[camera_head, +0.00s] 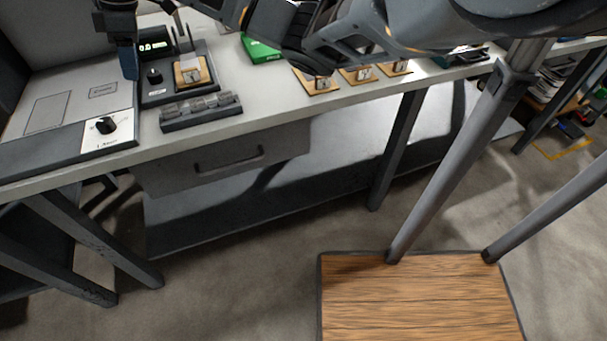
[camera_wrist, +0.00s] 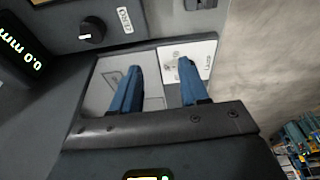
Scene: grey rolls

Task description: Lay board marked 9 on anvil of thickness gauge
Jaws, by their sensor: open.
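The thickness gauge (camera_head: 155,98) stands at the left of the bench, with a display, a knob and thin upright parts. It also shows in the wrist view, where its display (camera_wrist: 20,45) reads 0.0 mm. A wooden-edged board (camera_head: 192,73) with a pale marked centre lies on the gauge, below the upright parts; I cannot read its mark surely. My gripper (camera_head: 128,62) is just left of the gauge, above a flat grey unit. In the wrist view my gripper (camera_wrist: 160,66) has its blue fingers apart with nothing between them.
Similar boards (camera_head: 317,84) lie in a row along the bench's front edge. A dark slotted block (camera_head: 201,110) stands before the gauge. The flat unit (camera_head: 68,110) with a white knob panel fills the bench's left end. A green box (camera_head: 260,48) lies behind.

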